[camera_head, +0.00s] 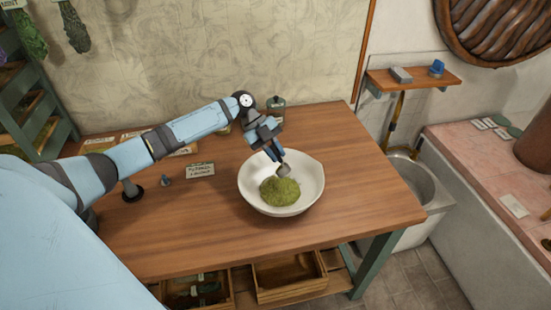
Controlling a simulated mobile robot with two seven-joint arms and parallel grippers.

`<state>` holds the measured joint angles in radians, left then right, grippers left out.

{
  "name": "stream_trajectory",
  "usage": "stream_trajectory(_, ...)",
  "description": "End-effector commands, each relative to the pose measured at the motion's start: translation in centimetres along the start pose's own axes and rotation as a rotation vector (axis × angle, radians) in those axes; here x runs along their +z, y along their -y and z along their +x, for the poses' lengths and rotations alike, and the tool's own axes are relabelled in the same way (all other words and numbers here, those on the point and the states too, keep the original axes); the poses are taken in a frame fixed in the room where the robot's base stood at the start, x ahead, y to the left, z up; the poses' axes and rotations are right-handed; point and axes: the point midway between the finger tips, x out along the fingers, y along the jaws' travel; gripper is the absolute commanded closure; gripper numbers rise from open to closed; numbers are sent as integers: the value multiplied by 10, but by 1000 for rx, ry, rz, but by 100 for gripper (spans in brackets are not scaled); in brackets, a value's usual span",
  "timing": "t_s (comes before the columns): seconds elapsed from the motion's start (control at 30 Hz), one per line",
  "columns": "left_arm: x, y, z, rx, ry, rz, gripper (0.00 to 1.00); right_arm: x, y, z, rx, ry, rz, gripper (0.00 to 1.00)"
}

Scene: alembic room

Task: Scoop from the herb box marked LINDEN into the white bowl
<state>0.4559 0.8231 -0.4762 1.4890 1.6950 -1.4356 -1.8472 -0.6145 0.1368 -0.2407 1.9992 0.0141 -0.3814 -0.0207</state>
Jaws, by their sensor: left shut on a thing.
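The white bowl (312,175) stands on the wooden table. A mound of green herb (280,192) lies in it. My left gripper (275,155) is over the back part of the bowl, pointing down. It is shut on a small grey scoop (283,170), whose end is just above or touching the herb; I cannot tell which. Boxes with pale labels (100,142) stand at the table's back left, partly hidden behind my left arm. I cannot read LINDEN on any of them. My right gripper is not in view.
A small label card (200,170) stands on the table (370,200) left of the bowl. A dark jar (276,108) stands at the back edge behind my gripper. A small dark stand (132,190) is at the left. The table right of the bowl is clear.

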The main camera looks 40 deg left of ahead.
Motion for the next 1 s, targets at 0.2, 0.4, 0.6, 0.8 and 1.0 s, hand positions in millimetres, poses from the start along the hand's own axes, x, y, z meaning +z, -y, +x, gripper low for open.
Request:
stream_trajectory(0.2,3,-1,4,-59,-95,11,100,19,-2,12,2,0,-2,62)
stream_trajectory(0.4,1,0,2,-96,-152,20,100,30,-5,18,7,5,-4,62)
stream_trajectory(0.6,0,0,0,-111,-178,23,100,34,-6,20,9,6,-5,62)
stream_trajectory(0.8,0,0,0,-113,-180,23,100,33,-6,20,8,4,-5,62)
stream_trajectory(1.0,0,0,0,-113,-180,23,100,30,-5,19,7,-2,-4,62)
